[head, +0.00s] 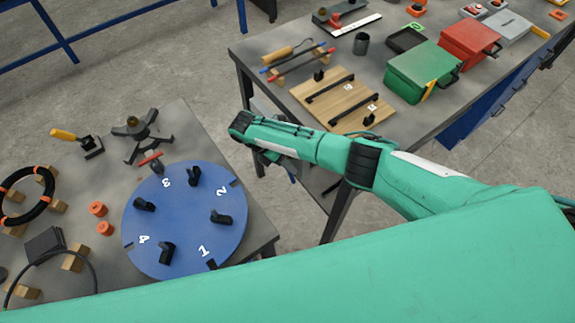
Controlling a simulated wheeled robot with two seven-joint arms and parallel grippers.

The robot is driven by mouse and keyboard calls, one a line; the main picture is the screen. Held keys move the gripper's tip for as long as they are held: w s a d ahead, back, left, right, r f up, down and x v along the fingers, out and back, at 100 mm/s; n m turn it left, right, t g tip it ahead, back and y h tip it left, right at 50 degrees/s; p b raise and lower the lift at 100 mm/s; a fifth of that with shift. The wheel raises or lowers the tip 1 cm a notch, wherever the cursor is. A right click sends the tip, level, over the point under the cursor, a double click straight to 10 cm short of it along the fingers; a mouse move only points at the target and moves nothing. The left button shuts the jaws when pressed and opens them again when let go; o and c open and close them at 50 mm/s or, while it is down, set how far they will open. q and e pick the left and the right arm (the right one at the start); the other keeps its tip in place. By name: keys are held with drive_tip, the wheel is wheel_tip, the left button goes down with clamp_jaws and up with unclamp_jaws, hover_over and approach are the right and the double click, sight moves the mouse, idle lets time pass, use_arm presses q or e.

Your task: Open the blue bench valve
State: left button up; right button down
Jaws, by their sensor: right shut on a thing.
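I cannot make out a blue valve in the head view. My right arm reaches in from the right across the gap between two benches. My right gripper (268,158) is at the far end of this arm, near the left edge of the right bench. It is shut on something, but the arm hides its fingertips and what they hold. A small grey fitting with a red handle (150,158) sits on the left bench, behind the blue disc and apart from my gripper. My left gripper is not in view.
The left bench (190,135) carries a blue numbered disc (185,235), a dark spoked handwheel (134,124) and black rings. The right bench holds a wooden board with black handles (342,103), a green box (424,70) and a red box (468,43). Concrete floor lies between them.

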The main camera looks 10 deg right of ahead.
drive_tip(key=c, duration=1.4)
unclamp_jaws()
drive_tip(key=shift+o, duration=0.2)
drive_tip(key=p+v, duration=0.2)
drive_tip(key=v, duration=1.2)
